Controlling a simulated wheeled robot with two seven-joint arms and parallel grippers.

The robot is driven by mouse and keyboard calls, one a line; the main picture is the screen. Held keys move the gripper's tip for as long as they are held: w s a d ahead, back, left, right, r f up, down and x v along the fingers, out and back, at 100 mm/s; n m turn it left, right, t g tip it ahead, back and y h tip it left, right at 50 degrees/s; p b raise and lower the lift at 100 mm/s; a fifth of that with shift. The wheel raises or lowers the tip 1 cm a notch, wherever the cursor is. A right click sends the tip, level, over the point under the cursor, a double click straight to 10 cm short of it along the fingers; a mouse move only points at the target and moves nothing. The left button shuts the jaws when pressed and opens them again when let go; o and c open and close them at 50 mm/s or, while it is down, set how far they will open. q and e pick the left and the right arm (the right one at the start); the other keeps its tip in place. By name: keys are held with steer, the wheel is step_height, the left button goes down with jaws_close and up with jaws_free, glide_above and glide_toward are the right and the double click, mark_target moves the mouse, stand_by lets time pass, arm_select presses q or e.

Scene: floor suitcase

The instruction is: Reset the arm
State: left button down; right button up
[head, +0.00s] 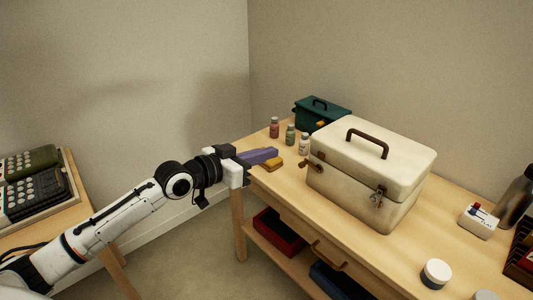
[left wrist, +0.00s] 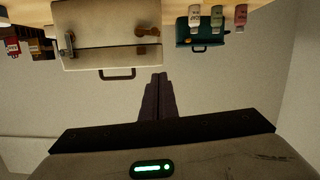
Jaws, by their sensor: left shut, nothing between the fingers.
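My left arm comes in from the left in the head view. Its gripper (head: 276,153) has purple fingers pressed together with nothing between them, over the left end of the wooden workbench (head: 448,225). In the left wrist view the shut fingers (left wrist: 157,78) point toward a bare wall, and the scene appears upside down. My right gripper is in neither view.
A cream case (head: 370,165) with a brown handle stands closed on the bench, right of the gripper. Small bottles (head: 290,135), a teal box (head: 322,113) and a yellow-brown block (head: 271,166) are near the gripper. A white jar (head: 435,273) is at the front.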

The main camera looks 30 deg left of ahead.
arm_select(q)
steer(key=shift+f, duration=0.1)
steer(key=s+d+f+g+y, duration=0.1)
steer(key=s+d+f, duration=0.4)
steer(key=s+f, duration=0.5)
steer(key=s+d+f+g+y, duration=0.1)
steer(key=s+d+f+g, duration=0.2)
steer(key=s+f, duration=0.7)
steer(key=s+d+f+g, duration=0.2)
steer(key=s+d+f, duration=0.4)
steer(key=s+f, duration=0.4)
steer(key=shift+s+d+f+n+y, duration=0.15)
steer(key=shift+d+f+n+y, duration=0.25)
steer(key=shift+f, duration=0.4)
